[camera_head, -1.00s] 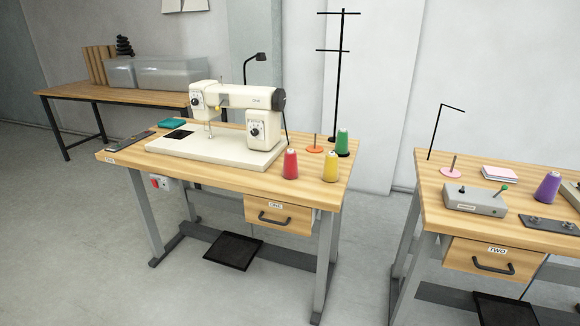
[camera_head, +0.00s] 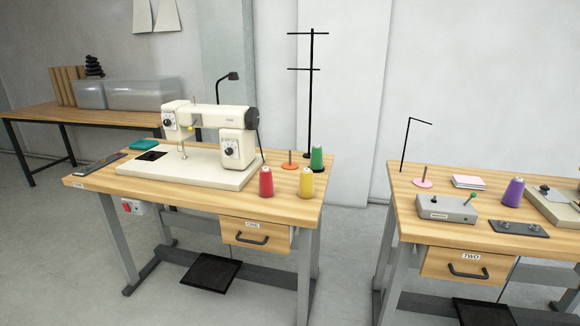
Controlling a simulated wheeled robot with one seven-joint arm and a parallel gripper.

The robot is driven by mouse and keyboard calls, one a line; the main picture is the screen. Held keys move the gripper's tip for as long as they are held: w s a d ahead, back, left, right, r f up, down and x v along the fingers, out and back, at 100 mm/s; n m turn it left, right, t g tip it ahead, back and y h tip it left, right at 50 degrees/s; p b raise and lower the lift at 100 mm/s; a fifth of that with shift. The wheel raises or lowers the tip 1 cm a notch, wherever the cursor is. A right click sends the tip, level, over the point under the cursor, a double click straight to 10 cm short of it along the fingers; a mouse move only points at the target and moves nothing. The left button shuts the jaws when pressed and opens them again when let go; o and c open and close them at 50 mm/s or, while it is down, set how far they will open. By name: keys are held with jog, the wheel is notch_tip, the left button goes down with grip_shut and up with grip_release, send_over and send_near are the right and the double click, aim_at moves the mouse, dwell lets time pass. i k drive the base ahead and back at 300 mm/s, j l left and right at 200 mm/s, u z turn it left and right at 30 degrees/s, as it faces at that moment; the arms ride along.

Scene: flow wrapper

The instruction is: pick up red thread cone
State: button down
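The red thread cone (camera_head: 266,182) stands upright on the wooden sewing table (camera_head: 200,200) labelled ONE, near its right end. It is just right of the white sewing machine (camera_head: 236,150) and its base. A yellow thread cone (camera_head: 306,183) stands close to its right, with a small gap between them. A green thread cone (camera_head: 316,158) stands behind, next to an orange disc with a pin (camera_head: 290,161). My gripper is not in view.
A black thread stand (camera_head: 311,100) rises behind the green cone. A second table (camera_head: 430,232), labelled TWO, stands to the right with a purple cone (camera_head: 512,192) and a grey box (camera_head: 440,207). Open floor (camera_head: 345,255) lies between the tables. The front table edge is clear.

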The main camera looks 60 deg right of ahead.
aim_at(266, 181)
jog(key=l, duration=0.55)
jog(key=k+l, duration=0.15)
jog(key=l, duration=1)
jog(key=k+l+u, duration=0.1)
jog(key=l, duration=0.45)
jog(key=k+l, duration=0.1)
jog(key=l, duration=0.45)
